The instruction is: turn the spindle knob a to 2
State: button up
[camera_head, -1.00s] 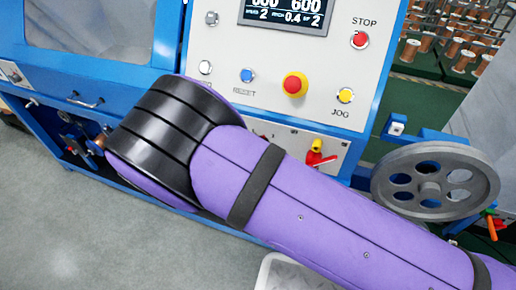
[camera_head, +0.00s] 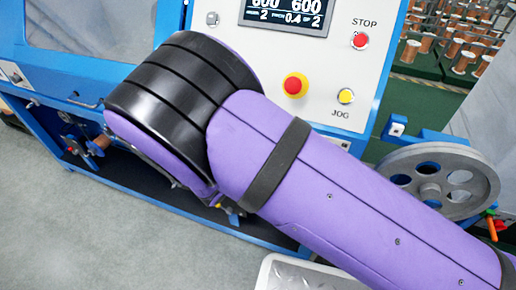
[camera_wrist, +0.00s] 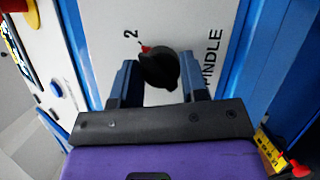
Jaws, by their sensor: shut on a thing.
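The black spindle knob (camera_wrist: 158,68) shows in the wrist view on a pale panel, with a red mark at its edge towards the printed 2 (camera_wrist: 130,34). The partly hidden spindle label (camera_wrist: 212,58) is to its right. My gripper (camera_wrist: 160,76) is shut on the knob, one blue-grey finger on either side of it. In the head view my purple and black arm hides the knob and the gripper.
The head view shows the display (camera_head: 285,15), a red emergency button (camera_head: 295,85), the yellow jog button (camera_head: 345,96) and the red stop button (camera_head: 360,41) above my arm. A grey spoked pulley (camera_head: 435,180) stands at the right. Grey floor (camera_head: 60,210) is clear at lower left.

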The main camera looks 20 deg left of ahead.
jog(key=shift+s+f, duration=0.1)
jog(key=shift+f, duration=0.05)
jog(key=o, duration=0.9)
jog(key=v, duration=1)
jog(key=shift+s+a, duration=0.15)
jog(key=shift+s, duration=0.1)
jog(key=shift+s, duration=0.1)
